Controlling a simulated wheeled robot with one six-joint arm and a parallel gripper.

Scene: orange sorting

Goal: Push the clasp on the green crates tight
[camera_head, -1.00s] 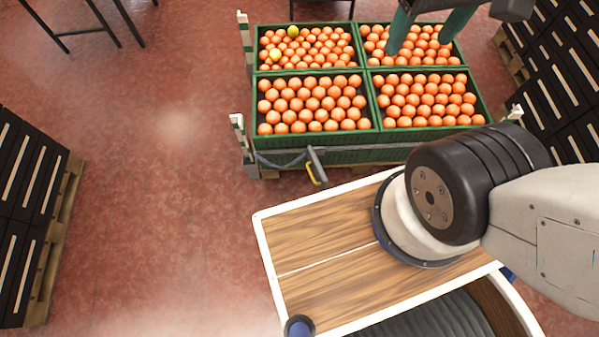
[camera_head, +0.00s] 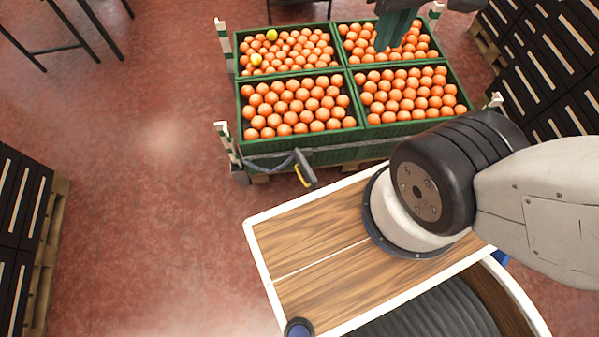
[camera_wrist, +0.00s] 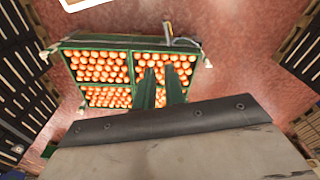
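Green crates (camera_head: 352,137) stand together low on the floor, filled with oranges. A strap runs along their near side. The clasp (camera_head: 306,168), a grey lever with a yellow part, hangs on this strap and sticks out from the crates at an angle. In the wrist view the clasp (camera_wrist: 168,32) is at the top, at the crates' edge. My gripper (camera_head: 390,45) hangs over the far right crate, away from the clasp. In the wrist view its two green fingers (camera_wrist: 160,72) are apart with oranges showing between them, and hold nothing.
White-topped posts (camera_head: 222,131) stand at the crates' corners. My wooden-topped base lies close in front of the clasp. Stacked black crates stand at left (camera_head: 20,215) and right (camera_head: 540,70). The red floor (camera_head: 150,150) left of the green crates is clear.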

